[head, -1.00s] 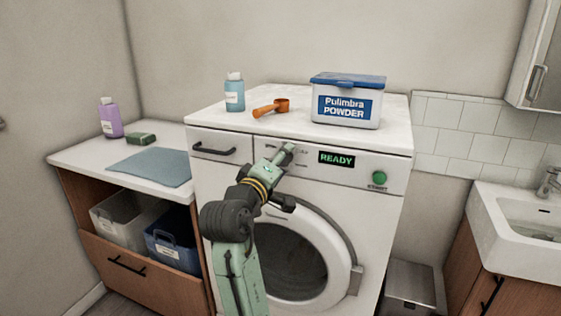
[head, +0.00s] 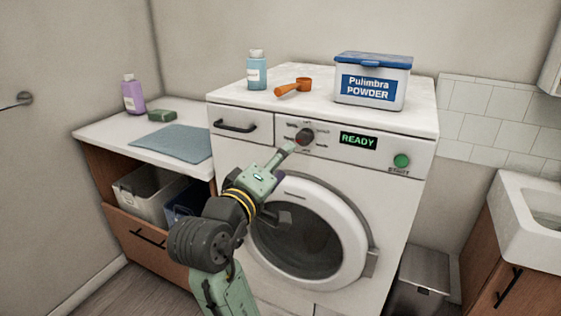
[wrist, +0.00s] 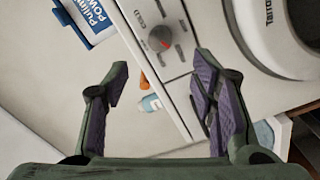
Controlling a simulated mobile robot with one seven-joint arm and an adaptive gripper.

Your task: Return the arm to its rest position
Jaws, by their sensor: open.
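My gripper (head: 283,156) is in front of the washing machine (head: 330,160), below and left of the dial (head: 304,136). In the wrist view my gripper (wrist: 160,105) is open, with nothing between its fingers. The dial (wrist: 160,38) shows beyond the fingertips, apart from them, with a red mark on it. My arm reaches up from the bottom of the head view, bent at the elbow. The display (head: 358,140) reads READY, and a green button (head: 401,161) sits to its right. The machine's round door (head: 305,232) looks closed.
On the machine top stand a blue bottle (head: 257,72), an orange scoop (head: 293,87) and a powder box (head: 373,82). The left counter holds a purple bottle (head: 133,96), a green sponge (head: 162,116) and a blue cloth (head: 172,143). A sink (head: 525,225) is at right.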

